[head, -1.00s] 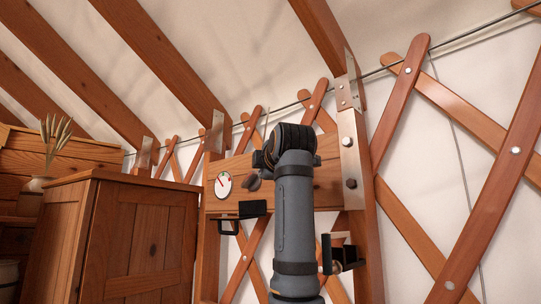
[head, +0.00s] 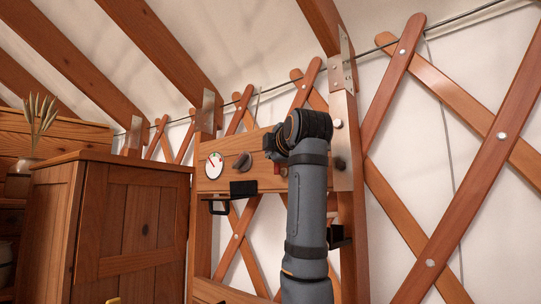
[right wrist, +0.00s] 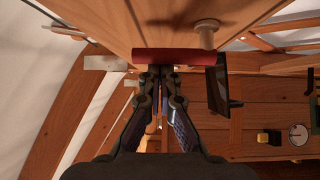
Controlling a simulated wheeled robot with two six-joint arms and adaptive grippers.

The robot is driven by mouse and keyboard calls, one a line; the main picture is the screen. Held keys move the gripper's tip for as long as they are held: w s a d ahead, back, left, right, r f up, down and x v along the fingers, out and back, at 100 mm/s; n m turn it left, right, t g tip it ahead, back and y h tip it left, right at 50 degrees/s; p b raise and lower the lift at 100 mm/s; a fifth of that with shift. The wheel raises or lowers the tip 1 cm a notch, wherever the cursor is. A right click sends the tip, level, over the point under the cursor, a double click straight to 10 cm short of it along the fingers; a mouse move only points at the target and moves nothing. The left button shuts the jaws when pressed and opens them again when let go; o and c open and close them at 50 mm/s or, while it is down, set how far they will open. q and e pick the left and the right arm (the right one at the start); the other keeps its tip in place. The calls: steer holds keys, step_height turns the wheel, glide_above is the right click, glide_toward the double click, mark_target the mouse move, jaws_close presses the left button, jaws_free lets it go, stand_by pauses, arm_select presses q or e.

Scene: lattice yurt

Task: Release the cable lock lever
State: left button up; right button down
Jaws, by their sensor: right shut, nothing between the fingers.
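In the right wrist view a dark red bar (right wrist: 180,56), which looks like the lever's grip, lies across the top centre, by the wooden panel's edge. My right gripper (right wrist: 158,72) is shut and empty, its fingertips at the left half of the bar's lower edge. I cannot tell whether they touch it. The right gripper (head: 270,148) shows only as a dark part beside the wrist. My left gripper is not in view.
The board carries a round gauge (head: 214,166), a dark knob (head: 243,162) and a black bracket (head: 243,188). A wooden peg (right wrist: 206,34) and a black plate (right wrist: 223,86) stand close right of the fingers. A wooden cabinet (head: 120,225) stands at left.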

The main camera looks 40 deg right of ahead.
steer(key=s+f+m+t+h+b, duration=0.1)
steer(key=m+h+b, duration=0.2)
steer(key=m, duration=0.1)
steer(key=s+f+m+t+h+b, duration=0.1)
steer(key=m+h+b, duration=0.3)
steer(key=s+d+f+m+t+h+b, duration=0.1)
steer(key=s+m+h+b, duration=0.1)
steer(key=m+h+b, duration=0.1)
steer(key=shift+f+m+t+h+b, duration=0.25)
steer(key=shift+m+b, duration=0.25)
steer(key=shift+m, duration=0.5)
steer(key=shift+r, duration=0.1)
step_height(320, 180, up, 10)
stand_by(0.4)
